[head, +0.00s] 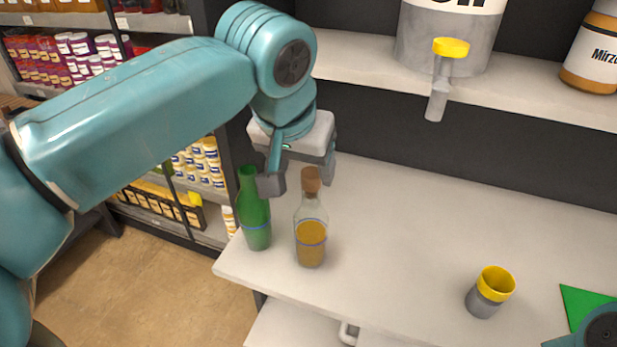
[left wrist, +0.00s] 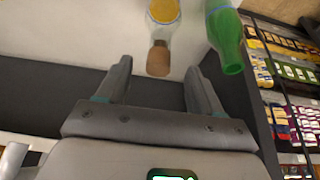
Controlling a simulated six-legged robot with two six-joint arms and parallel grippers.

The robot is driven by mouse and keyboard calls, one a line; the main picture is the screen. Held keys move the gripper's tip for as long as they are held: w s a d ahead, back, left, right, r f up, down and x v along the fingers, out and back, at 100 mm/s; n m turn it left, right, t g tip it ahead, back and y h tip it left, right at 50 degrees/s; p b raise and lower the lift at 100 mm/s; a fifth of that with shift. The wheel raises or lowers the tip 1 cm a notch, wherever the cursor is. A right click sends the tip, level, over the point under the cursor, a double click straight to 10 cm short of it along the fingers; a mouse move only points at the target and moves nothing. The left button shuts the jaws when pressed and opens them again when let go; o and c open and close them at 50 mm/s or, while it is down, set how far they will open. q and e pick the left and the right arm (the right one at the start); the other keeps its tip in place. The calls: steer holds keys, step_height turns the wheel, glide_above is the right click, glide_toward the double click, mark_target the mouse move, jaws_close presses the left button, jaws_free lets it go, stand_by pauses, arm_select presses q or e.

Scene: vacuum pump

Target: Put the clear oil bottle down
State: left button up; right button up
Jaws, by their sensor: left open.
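The clear oil bottle (head: 311,240), with amber oil in it and a brown cork, stands upright on the white counter (head: 400,260) near its left end. My left gripper (head: 300,180) is open at the height of the cork, one finger on each side of it in the head view. In the left wrist view the bottle's cork (left wrist: 158,62) lies between and just beyond the fingertips of the open gripper (left wrist: 158,78), with a gap on both sides. My right gripper is not in view.
A green bottle (head: 254,215) stands close to the left of the clear one, by the counter's edge. A grey cup with a yellow rim (head: 490,291) and a green sheet (head: 582,302) are at the right. A shelf with a spouted tank (head: 450,45) overhangs behind.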

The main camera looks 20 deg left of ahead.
arm_select(q)
steer(key=v, duration=0.4)
steer(key=shift+r, duration=0.2)
stand_by(0.3)
